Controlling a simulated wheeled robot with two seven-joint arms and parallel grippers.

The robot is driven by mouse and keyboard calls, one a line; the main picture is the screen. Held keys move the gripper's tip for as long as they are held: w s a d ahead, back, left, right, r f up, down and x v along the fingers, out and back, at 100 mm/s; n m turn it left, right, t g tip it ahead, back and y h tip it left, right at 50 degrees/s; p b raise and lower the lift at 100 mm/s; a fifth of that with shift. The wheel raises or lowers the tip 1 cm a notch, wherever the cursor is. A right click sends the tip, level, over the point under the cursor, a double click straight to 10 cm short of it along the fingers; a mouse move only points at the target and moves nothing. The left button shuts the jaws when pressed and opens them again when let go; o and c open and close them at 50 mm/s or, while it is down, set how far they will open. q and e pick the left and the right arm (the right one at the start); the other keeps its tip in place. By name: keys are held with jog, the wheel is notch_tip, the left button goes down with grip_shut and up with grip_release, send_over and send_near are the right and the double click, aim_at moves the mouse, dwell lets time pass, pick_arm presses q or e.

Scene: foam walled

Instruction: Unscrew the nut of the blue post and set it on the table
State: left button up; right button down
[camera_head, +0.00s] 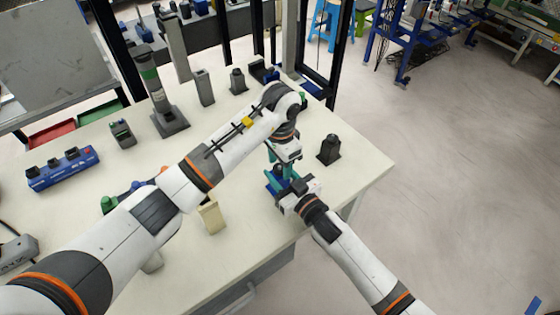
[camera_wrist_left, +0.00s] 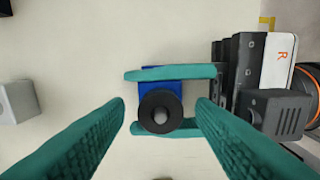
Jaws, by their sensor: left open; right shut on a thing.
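The blue post (camera_wrist_left: 175,74) stands on the table (camera_wrist_left: 90,60), seen from above in the left wrist view. Its black round nut (camera_wrist_left: 146,103) sits on top, with a grey tip showing at the centre. My left gripper (camera_wrist_left: 160,106) is open above it, one teal finger on each side, apart from the nut. My right gripper (camera_wrist_left: 174,102) comes from the right and is shut on the blue post, its teal fingers along two opposite sides. In the head view the left gripper (camera_head: 284,168) is over the right gripper (camera_head: 278,182), and the nut is hidden.
A black post (camera_head: 329,150) stands to the right of the grippers, near the table's right edge. A beige block (camera_head: 211,218) is left of them. A blue rack (camera_head: 63,169) and a tall grey stand (camera_head: 167,118) are farther left.

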aim_at(280, 166)
pick_arm(q)
jog(key=shift+r, duration=2.25)
jog(key=shift+c, duration=0.3)
jog(key=m, duration=0.4)
jog(key=shift+w+d+r+m, duration=0.1)
jog(key=shift+r+m, duration=0.25)
jog(key=shift+m, duration=0.05)
jog(key=m, duration=0.6)
jog(key=shift+d+r+m, duration=0.1)
jog(key=shift+r+m, duration=0.2)
jog(key=shift+r, duration=0.05)
jog(key=m, duration=0.6)
jog(key=shift+r, duration=0.3)
jog(key=m, duration=0.8)
jog(key=r+m, duration=0.1)
jog(key=m, duration=0.8)
jog(key=shift+a+r+m, duration=0.1)
jog(key=shift+a+m, duration=0.1)
jog(key=shift+m, duration=0.2)
jog(key=shift+f, duration=4)
